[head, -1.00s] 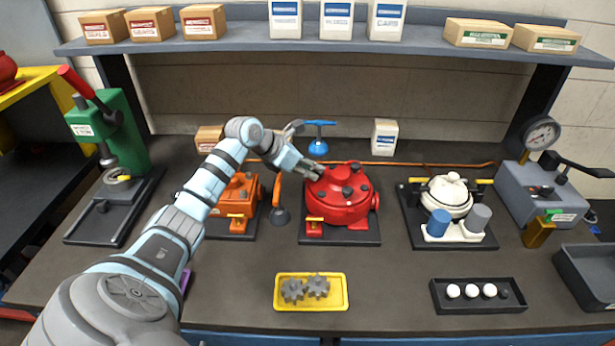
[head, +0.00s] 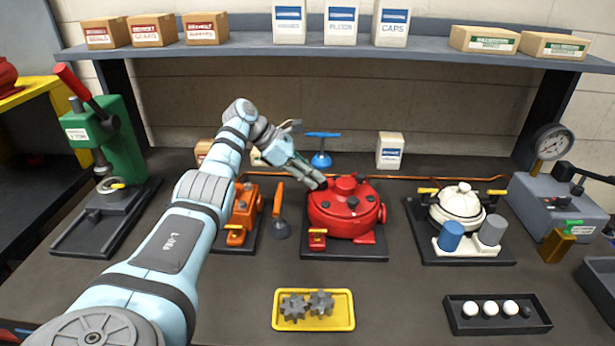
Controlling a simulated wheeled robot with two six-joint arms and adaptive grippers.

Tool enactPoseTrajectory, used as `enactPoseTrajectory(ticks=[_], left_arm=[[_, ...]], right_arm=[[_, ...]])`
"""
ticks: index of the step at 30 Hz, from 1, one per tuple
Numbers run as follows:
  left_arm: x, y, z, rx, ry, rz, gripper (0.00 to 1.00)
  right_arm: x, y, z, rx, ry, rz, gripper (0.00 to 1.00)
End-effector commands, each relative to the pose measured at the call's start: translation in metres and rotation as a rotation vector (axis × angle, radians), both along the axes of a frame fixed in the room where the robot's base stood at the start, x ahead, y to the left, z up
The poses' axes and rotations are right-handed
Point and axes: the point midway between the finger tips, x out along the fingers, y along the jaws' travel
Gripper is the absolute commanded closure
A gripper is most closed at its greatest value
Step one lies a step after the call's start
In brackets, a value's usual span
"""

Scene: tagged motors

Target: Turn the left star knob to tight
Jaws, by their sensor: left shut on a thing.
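The red round motor (head: 345,222) stands on a dark base plate at the middle of the bench, with several dark knobs on its lid. My left gripper (head: 321,184) reaches in from the left and is shut at the upper left rim of the lid. It is shut on the left star knob, which the fingers mostly hide. Another dark knob (head: 352,201) on the front of the lid shows clear. My right gripper is not in view.
An orange motor (head: 243,222) is partly behind my left arm. A blue-handled tool (head: 322,150) stands behind the red motor. A white motor (head: 457,205) is to the right. A yellow tray (head: 284,322) with gears lies in front. Bench between is clear.

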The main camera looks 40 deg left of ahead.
Motion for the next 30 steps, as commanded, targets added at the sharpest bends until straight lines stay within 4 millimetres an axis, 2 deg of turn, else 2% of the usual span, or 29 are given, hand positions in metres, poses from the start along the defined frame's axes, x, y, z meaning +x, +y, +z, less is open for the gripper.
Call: enactPoseTrajectory(ticks=[1, 7, 8, 11, 22, 26, 30], left_arm=[[-0.001, -0.005, -0.005, -0.008, 0.014, -0.012, 1.0], [-0.002, -0.005, -0.006, -0.009, 0.016, -0.011, 1.0], [-0.002, -0.005, -0.006, -0.009, 0.016, -0.011, 0.83], [-0.002, -0.005, -0.006, -0.008, 0.017, -0.009, 0.69], [-0.006, 0.005, 0.002, -0.002, 0.008, 0.003, 0.69], [-0.019, 0.019, 0.02, -0.001, 0.007, 0.006, 0.69], [-0.037, 0.04, 0.05, -0.002, 0.009, 0.005, 0.69]], right_arm=[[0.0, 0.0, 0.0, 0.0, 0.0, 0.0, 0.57], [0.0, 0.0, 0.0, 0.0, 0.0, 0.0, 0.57], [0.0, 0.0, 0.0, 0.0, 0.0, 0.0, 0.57], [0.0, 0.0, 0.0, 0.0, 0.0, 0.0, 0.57], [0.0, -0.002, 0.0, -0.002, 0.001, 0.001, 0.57], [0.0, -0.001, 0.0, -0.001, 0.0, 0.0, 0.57], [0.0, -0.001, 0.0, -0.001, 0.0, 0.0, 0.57]])
